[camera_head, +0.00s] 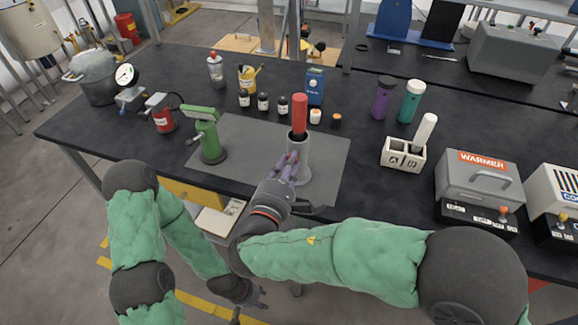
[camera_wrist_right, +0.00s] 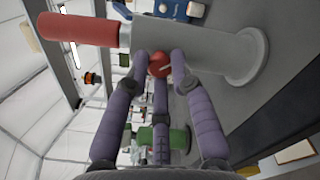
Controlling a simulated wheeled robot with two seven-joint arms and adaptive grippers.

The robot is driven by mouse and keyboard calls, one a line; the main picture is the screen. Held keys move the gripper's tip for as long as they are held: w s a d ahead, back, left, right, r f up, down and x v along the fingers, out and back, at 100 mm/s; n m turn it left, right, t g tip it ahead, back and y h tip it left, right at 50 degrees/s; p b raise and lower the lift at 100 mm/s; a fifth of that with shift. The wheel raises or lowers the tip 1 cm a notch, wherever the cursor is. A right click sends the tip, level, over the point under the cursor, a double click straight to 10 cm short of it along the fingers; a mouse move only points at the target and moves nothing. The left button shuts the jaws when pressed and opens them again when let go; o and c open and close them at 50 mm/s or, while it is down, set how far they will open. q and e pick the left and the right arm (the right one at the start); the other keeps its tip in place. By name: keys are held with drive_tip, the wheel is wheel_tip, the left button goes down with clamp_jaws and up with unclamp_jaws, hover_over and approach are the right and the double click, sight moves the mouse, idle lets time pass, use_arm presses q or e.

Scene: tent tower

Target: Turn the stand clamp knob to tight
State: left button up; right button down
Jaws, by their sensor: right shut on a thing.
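The grey stand (camera_head: 301,161) stands upright on a grey mat (camera_head: 328,153), with a red cylinder (camera_head: 299,112) sticking out of its top. In the right wrist view the stand (camera_wrist_right: 205,52) lies sideways, with the red cylinder (camera_wrist_right: 75,30) at its left. The round red clamp knob (camera_wrist_right: 159,65) is on the stand's side. My right gripper (camera_head: 292,166) is shut on the knob, its purple fingers around it. In the head view the fingers hide the knob. How far the knob is turned cannot be told. My left gripper (camera_head: 250,303) hangs low before the table, fingers apart and empty.
A green device (camera_head: 209,135) stands left of the stand. A white holder (camera_head: 403,154) and a warmer (camera_head: 478,182) stand to the right. An open yellow drawer (camera_head: 200,193) is below the table's front edge.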

drive_tip(key=shift+f+m, duration=0.1)
drive_tip(key=shift+m, duration=4)
drive_tip(key=c, duration=1.1)
unclamp_jaws()
drive_tip(key=shift+o, duration=0.2)
drive_tip(key=v, duration=1.2)
